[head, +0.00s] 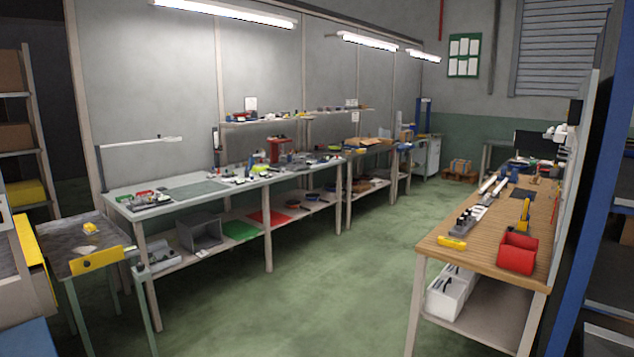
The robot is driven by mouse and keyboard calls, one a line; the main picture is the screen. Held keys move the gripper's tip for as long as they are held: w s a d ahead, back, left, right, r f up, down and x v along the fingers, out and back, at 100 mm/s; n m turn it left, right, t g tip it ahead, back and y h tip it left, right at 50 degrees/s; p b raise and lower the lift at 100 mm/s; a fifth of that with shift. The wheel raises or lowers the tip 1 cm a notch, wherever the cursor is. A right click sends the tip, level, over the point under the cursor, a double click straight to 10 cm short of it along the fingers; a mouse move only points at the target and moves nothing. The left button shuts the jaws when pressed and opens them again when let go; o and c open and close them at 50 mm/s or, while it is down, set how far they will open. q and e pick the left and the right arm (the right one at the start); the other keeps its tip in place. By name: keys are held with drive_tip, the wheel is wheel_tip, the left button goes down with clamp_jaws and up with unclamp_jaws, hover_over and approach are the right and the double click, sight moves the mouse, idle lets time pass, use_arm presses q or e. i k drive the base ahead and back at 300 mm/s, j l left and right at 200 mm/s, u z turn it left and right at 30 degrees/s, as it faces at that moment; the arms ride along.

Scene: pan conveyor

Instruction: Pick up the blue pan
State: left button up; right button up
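I cannot make out a blue pan in the head view. A blue flat surface (27,338) is cut off at the bottom left corner, and I cannot tell what it belongs to. Small blue items lie among the clutter on the far part of the long bench, too small to identify. Neither of my grippers is in view.
A long grey workbench (180,190) with lower shelves runs along the left wall. A small dark-topped table (62,238) stands at its near end. A wooden bench (470,250) holding a red bin (517,254) stands at right. The green floor (340,285) between them is clear.

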sight(312, 196)
drive_tip(key=i+u, duration=0.15)
drive_tip(key=i, duration=1.75)
drive_tip(key=i+z, duration=0.1)
drive_tip(key=i, duration=0.65)
drive_tip(key=i+j+z, duration=0.1)
drive_tip(key=i, duration=0.7)
drive_tip(key=i+j+z, duration=0.1)
drive_tip(key=i, duration=0.65)
drive_tip(key=i+l+z, duration=0.1)
drive_tip(key=i+z, duration=0.25)
drive_tip(key=i, duration=0.55)
drive_tip(key=i+j+z, duration=0.1)
drive_tip(key=i+z, duration=0.3)
drive_tip(key=i, duration=0.45)
